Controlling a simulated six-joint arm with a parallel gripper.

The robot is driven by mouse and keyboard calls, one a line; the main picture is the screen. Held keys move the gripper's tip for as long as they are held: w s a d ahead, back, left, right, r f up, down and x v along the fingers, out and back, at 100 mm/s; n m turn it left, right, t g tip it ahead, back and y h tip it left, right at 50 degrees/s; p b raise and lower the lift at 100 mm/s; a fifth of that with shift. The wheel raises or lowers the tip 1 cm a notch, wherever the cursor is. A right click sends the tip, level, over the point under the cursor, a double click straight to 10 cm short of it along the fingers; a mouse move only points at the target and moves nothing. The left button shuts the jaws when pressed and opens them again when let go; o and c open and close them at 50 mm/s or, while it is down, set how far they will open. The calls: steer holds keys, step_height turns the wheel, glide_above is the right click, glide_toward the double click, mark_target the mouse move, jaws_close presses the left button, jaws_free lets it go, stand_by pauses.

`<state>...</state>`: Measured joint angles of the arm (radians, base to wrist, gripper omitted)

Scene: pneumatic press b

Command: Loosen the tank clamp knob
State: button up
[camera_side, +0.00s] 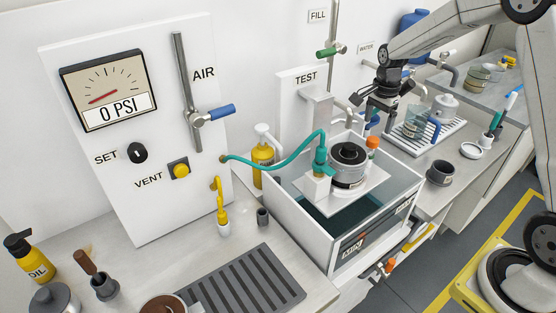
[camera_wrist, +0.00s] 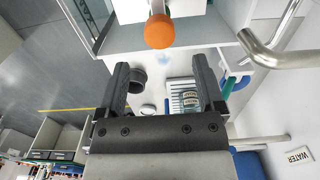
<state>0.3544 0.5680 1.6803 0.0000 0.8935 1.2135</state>
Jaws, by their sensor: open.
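An orange knob (camera_side: 373,141) stands on a pale stem at the back right of the water tank (camera_side: 295,225), beside a round metal vessel (camera_side: 347,165) with a black top. The orange knob also shows at the top of the wrist view (camera_wrist: 159,30), end-on, just beyond the fingertips. My gripper (camera_side: 363,110) is open and empty, just above and behind the knob, apart from it. In the wrist view its two dark fingers (camera_wrist: 160,68) are spread, with the knob roughly centred between their lines. A second orange knob (camera_side: 390,264) sits low at the tank's front right.
A teal hose (camera_side: 270,162) runs from the panel to the vessel fitting. A metal spout (camera_side: 345,110) is close to my gripper; a bent pipe (camera_wrist: 270,50) shows at right in the wrist view. A dark cup (camera_side: 440,173) and drying rack (camera_side: 425,138) are on the right counter.

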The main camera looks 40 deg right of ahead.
mark_target(374, 138)
steer(key=shift+f, duration=3.1)
jaws_close()
